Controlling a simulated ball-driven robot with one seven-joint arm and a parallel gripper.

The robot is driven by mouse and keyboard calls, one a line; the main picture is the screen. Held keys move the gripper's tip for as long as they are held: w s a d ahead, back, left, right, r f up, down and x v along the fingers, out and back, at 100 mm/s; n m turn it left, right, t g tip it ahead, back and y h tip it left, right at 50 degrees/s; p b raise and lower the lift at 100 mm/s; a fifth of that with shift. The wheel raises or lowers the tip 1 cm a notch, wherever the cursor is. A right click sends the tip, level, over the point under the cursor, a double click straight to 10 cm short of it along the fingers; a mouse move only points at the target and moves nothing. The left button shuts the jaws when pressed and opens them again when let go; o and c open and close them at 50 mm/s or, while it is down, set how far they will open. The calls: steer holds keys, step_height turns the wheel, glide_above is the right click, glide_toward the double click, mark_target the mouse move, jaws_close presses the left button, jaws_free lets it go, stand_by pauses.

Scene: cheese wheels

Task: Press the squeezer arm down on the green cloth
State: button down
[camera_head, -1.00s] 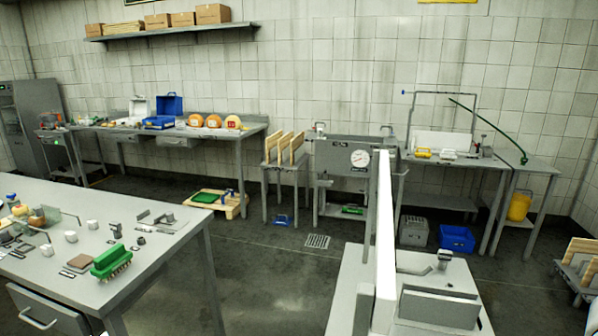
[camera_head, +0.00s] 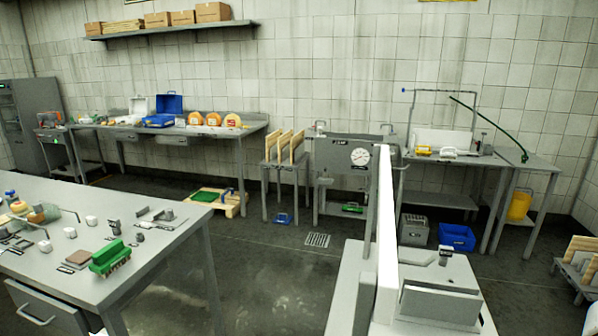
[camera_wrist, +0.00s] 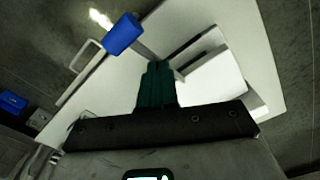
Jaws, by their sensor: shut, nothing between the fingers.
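My gripper (camera_wrist: 157,85) shows in the wrist view as two dark green fingers held together over a pale tabletop, with nothing between them. A blue block (camera_wrist: 122,35) on a grey bar stands just ahead and to the left of the fingertips, apart from them. It looks like the grip of the squeezer arm, but I cannot be sure. No green cloth can be made out in the wrist view; my fingers cover part of the table. In the head view a flat green piece (camera_head: 204,197) lies on a wooden pallet; I cannot tell whether it is cloth. My gripper does not show there.
The near right table (camera_head: 345,285) carries grey fittings. The left table (camera_head: 150,275) holds a green brush (camera_head: 108,258) and several small items. A blue bin (camera_head: 458,238) stands on the floor; it seems to show in the wrist view (camera_wrist: 12,102). Open floor lies between the tables.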

steer(key=shift+f, duration=0.5)
stand_by(1.2)
steer(key=shift+r, duration=0.1)
steer(key=shift+r+p, duration=2.95)
steer(key=shift+r, duration=0.1)
step_height(320, 180, up, 8)
steer(key=p, duration=0.7)
